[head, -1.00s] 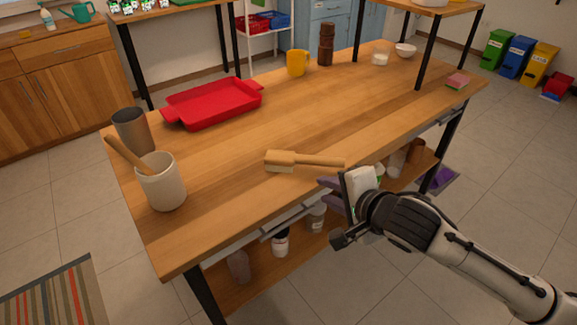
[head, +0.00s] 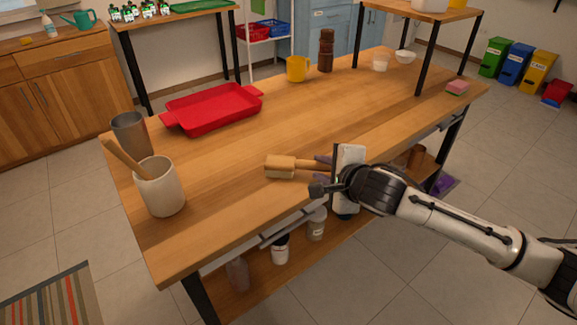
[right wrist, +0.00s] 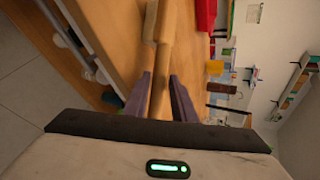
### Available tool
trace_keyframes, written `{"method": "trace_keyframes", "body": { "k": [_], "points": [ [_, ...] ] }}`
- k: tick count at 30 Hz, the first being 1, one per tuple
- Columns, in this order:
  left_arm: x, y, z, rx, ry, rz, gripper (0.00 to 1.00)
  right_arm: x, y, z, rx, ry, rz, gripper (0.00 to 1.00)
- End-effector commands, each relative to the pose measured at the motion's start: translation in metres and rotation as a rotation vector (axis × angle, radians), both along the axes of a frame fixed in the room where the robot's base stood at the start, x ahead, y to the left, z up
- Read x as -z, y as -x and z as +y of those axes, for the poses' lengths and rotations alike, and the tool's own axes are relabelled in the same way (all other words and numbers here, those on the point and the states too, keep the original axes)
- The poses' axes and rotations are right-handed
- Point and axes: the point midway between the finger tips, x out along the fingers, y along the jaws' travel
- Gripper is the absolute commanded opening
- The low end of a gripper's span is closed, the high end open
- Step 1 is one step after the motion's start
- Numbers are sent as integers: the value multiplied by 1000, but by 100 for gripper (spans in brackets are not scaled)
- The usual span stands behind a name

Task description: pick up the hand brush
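The hand brush (head: 281,167) lies on the wooden table (head: 215,160) near its front edge, with its block head to the left and its handle to the right. My right gripper (head: 322,165) is at the handle end of the brush. In the right wrist view, the brush (right wrist: 159,50) runs down between the two purple fingers of the gripper (right wrist: 160,90). The fingers are open, one on each side of the handle, with a gap visible. The far end of the handle is hidden behind the gripper in the head view. My left gripper is not in view.
A white crock (head: 160,187) with a wooden utensil and a metal cup (head: 131,133) stand at the left. A red tray (head: 212,108), yellow mug (head: 297,69) and brown mill (head: 326,50) stand farther back. Bottles sit on the shelf below. The table's middle is clear.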

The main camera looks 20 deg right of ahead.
Motion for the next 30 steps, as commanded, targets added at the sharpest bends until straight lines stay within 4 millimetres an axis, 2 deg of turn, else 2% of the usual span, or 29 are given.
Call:
{"method": "trace_keyframes", "body": {
  "k": [4,11,12,16,23,26,30],
  "points": [
    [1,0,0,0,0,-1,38,8,-13,0,0,1,0,24],
    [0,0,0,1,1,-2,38,10,-15,1,-1,-1,1,24],
    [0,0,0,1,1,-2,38,9,-14,1,-1,-1,1,22],
    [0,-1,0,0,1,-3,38,9,-14,1,-1,-1,1,0],
    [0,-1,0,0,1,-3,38,9,-15,1,-1,-1,0,0],
    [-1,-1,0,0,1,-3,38,3,-15,1,-1,-2,-1,0],
    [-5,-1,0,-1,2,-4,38,-20,-15,1,-1,-5,-4,0]
  ]
}}
